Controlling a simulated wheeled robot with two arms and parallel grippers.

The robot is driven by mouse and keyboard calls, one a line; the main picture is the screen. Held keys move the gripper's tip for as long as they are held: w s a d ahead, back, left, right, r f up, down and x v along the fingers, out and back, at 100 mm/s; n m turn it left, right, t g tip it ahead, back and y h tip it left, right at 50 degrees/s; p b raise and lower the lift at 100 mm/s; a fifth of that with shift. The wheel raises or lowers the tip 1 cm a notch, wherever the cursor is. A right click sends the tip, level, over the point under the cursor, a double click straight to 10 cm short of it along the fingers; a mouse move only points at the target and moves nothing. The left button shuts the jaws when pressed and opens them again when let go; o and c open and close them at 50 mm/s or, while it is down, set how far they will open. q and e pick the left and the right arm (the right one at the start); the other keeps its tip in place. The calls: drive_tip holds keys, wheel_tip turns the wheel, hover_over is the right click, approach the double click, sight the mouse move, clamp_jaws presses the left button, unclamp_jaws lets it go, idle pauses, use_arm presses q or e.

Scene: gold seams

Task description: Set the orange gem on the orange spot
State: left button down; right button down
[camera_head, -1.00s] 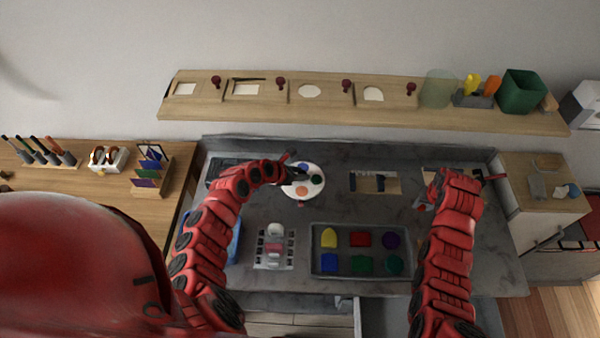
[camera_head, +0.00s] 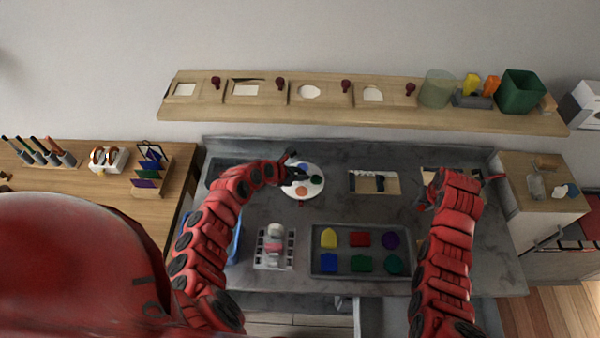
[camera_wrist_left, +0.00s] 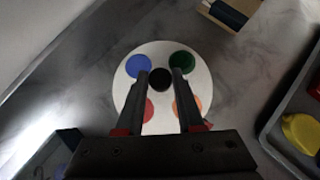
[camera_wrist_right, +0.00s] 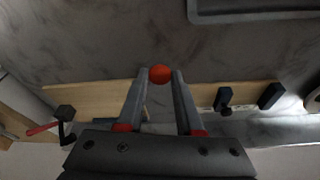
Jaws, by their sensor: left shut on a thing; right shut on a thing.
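A round white disc (camera_head: 314,194) lies on the grey worktop, with blue, green, red and orange spots. The left wrist view shows the disc (camera_wrist_left: 160,50), its orange spot (camera_wrist_left: 197,103) at the lower right and a black knob (camera_wrist_left: 160,80) at its centre. My left gripper (camera_wrist_left: 160,82) is shut on the black knob. In the head view my right arm hides the gem.
A grey tray (camera_head: 318,271) with several coloured shapes stands at the front middle. A white rack (camera_head: 262,262) is left of it. A wooden holder (camera_head: 356,186) with dark blocks lies between disc and right gripper. A wooden shelf (camera_head: 320,114) runs along the wall.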

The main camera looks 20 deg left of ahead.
use_arm(q)
drive_tip(key=shift+d+r+p, duration=0.1)
drive_tip(key=shift+r+p, duration=0.1)
drive_tip(key=shift+p, duration=0.25)
use_arm(e)
drive_tip(key=shift+r, duration=0.7)
use_arm(q)
drive_tip(key=shift+f+n+y+p, duration=0.15)
drive_tip(key=shift+n+y+p, duration=0.15)
drive_tip(key=shift+n, duration=0.2)
use_arm(e)
drive_tip(key=shift+r, duration=0.25)
use_arm(q)
drive_tip(key=c, duration=0.5)
unclamp_jaws()
